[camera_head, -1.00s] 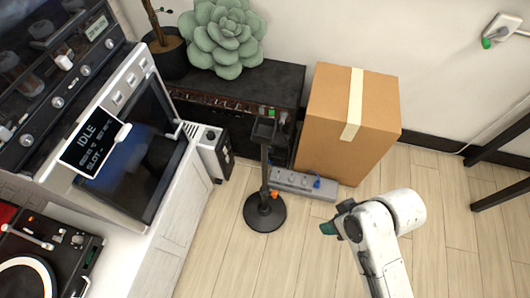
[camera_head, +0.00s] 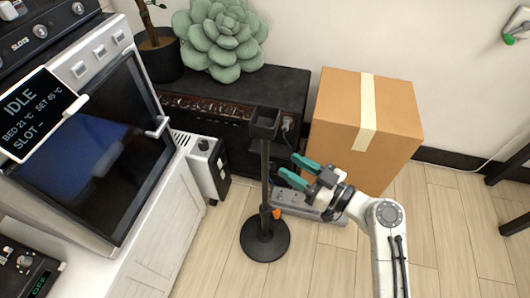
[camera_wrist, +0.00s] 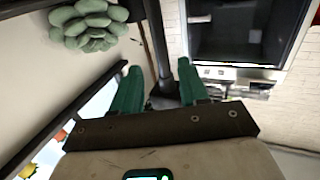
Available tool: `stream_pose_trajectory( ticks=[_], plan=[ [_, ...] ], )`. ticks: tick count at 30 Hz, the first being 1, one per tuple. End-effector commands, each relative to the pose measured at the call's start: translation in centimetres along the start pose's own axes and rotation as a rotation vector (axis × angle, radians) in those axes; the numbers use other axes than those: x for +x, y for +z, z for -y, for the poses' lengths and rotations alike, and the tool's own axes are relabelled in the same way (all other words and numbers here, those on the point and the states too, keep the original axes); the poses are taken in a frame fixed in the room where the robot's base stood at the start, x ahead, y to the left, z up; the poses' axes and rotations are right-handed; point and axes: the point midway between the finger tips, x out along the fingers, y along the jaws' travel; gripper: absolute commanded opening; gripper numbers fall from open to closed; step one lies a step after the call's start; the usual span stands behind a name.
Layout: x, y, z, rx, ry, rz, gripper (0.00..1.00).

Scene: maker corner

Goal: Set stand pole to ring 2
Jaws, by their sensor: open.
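The black stand pole (camera_head: 265,180) stands upright on a round black base (camera_head: 265,241). An open black holder (camera_head: 264,122) is at its top and an orange knob (camera_head: 276,213) sits low on it. I cannot make out ring marks on the pole. My gripper (camera_head: 298,170) is open and empty, its green fingers pointing left toward the pole from a short distance to its right. In the wrist view the pole (camera_wrist: 157,45) shows beyond and between the two fingers (camera_wrist: 160,88), apart from them.
A cardboard box (camera_head: 335,120) stands behind my gripper, with a grey power strip (camera_head: 295,203) on the floor before it. A black cabinet (camera_head: 215,105) bears a succulent (camera_head: 222,40). A white-framed machine (camera_head: 90,150) is at left.

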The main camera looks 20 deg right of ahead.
Motion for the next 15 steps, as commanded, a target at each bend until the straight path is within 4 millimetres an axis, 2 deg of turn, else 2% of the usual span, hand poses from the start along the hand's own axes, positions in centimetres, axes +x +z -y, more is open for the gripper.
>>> stream_pose_trajectory(
  ticks=[9, 15],
  plan=[
    [5.8, 0.0, 0.0, -0.001, -0.003, 0.002, 0.44],
    [8.3, 0.0, 0.1, -0.001, -0.003, 0.002, 0.44]
  ],
)
